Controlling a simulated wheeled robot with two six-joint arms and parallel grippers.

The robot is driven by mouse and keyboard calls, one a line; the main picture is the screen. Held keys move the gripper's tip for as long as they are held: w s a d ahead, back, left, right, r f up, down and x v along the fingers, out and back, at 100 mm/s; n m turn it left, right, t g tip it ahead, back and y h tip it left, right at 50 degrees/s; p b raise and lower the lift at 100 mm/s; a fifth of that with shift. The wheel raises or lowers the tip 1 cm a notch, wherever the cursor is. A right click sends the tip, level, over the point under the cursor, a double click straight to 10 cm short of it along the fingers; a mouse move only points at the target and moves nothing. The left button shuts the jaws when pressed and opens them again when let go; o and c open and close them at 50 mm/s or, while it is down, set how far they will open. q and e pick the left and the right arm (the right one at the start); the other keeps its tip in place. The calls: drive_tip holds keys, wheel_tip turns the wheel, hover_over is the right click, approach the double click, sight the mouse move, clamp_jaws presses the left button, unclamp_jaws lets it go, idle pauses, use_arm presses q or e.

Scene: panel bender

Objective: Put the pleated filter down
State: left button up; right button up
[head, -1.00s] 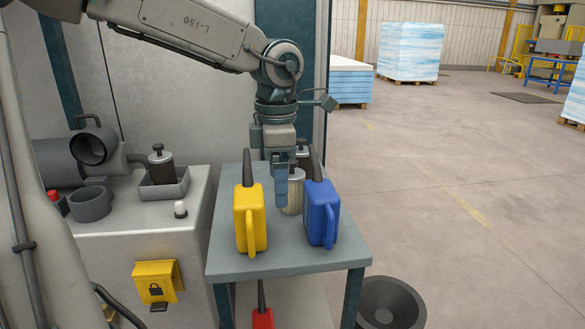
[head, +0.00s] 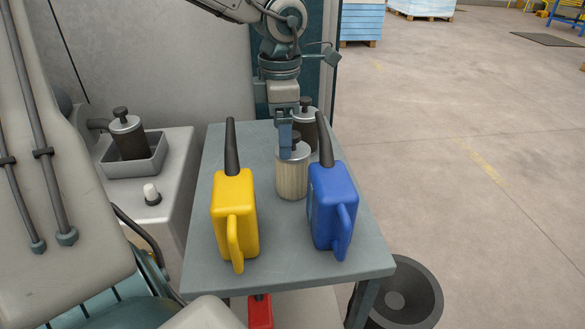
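My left gripper (head: 286,145) is over the filter's top, pointing down. One blue finger shows in front of the cap's left side; the other finger is hidden, so the gap cannot be judged. My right gripper is not in view.
A yellow spouted can (head: 235,210) and a blue one (head: 333,205) stand close in front. A darker cylinder (head: 304,122) stands behind the filter. A similar one (head: 129,137) sits in a tray at left. A black bin (head: 400,290) is right of the table.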

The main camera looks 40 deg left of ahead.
sight(292, 165)
use_arm(q)
drive_tip(key=shift+f, duration=0.35)
drive_tip(key=f, duration=0.2)
drive_tip(key=d+f, duration=0.1)
drive_tip(key=f, duration=0.1)
drive_tip(key=shift+w+f, duration=0.1)
drive_tip(key=shift+w, duration=0.2)
drive_tip(key=shift+f, duration=0.3)
drive_tip(key=shift+a, duration=0.1)
drive_tip(key=c, duration=1.2)
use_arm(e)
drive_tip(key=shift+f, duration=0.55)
